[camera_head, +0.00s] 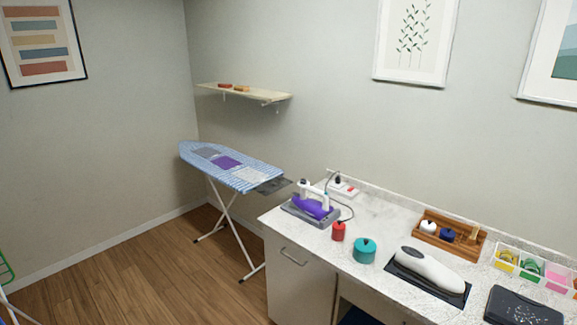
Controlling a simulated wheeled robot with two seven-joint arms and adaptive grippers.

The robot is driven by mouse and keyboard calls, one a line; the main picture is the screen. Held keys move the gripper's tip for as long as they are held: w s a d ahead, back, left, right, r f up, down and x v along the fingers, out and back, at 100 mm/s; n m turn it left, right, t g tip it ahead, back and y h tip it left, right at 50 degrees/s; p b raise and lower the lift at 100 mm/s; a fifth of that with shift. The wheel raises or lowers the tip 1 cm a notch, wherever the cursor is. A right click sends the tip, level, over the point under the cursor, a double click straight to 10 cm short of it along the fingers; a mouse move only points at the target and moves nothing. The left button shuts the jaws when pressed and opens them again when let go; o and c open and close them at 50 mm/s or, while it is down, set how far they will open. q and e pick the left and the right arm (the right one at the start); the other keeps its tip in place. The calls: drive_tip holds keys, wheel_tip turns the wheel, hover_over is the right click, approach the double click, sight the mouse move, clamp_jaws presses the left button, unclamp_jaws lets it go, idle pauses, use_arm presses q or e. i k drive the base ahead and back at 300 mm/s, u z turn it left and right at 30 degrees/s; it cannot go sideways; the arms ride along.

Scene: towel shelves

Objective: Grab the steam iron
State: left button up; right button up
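A purple and white steam iron (313,206) rests on a grey stand at the left end of the white speckled counter (378,210). A dark cord loops from it toward a white outlet block (343,186) by the wall. Neither of my grippers shows in the head view.
A red container (338,231) and a teal pot (364,251) stand in front of the iron. A white appliance (432,267) lies on a dark mat to the right, with a wooden tray (473,251) behind it. An ironing board (190,152) stands left; the wooden floor (150,277) is open.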

sight(316, 210)
drive_tip(key=u, duration=0.1)
drive_tip(key=i, duration=2.2)
drive_tip(key=u, duration=0.1)
